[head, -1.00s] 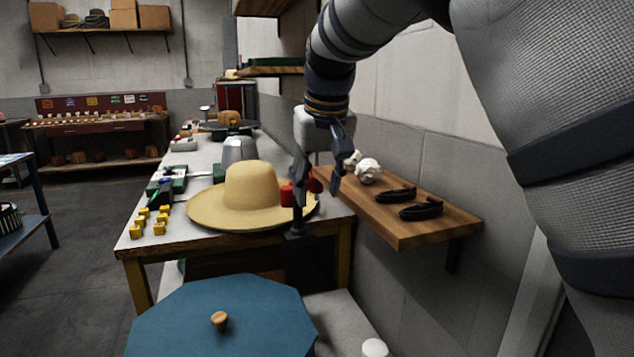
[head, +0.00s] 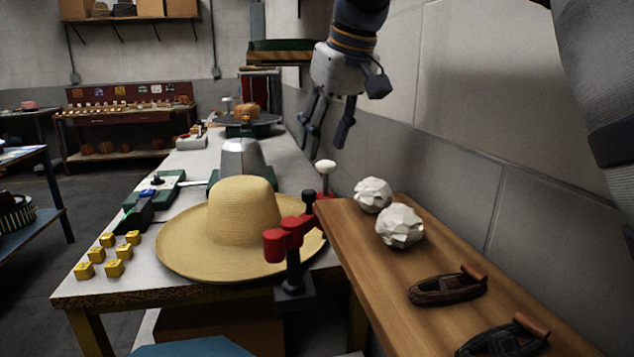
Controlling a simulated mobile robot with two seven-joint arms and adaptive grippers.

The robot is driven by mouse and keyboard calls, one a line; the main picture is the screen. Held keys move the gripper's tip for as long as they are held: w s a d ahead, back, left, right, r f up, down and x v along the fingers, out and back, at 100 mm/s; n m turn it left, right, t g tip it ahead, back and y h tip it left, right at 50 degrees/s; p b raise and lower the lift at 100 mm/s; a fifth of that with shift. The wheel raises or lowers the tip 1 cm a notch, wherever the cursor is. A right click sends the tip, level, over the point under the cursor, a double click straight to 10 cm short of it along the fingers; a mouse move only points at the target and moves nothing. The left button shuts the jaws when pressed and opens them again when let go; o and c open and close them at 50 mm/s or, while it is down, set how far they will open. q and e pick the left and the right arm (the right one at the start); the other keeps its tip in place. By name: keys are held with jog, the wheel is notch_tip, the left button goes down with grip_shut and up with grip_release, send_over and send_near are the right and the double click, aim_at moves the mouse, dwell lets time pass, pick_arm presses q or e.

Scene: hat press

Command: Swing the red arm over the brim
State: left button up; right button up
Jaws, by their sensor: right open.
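The straw hat (head: 240,215) sits on the near end of the workbench with its wide brim (head: 190,258) flat. The red arm (head: 284,242) is mounted on a dark post (head: 293,278) at the brim's right edge. It runs back and to the right from the post and overlaps the brim's edge in the picture; I cannot tell whether it touches. My left gripper is not in view.
A wooden shelf (head: 385,275) on the right wall holds two white crumpled lumps (head: 399,226) and two dark tools with wooden handles (head: 447,287). Several yellow blocks (head: 114,268) lie left of the hat. A grey metal form (head: 240,158) stands behind it.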

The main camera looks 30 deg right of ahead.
aim_at(310, 192)
jog(key=x, duration=1.1)
jog(key=shift+s+a+f, duration=0.1)
jog(key=shift+s, duration=0.05)
jog(key=shift+c, duration=0.6)
grip_shut()
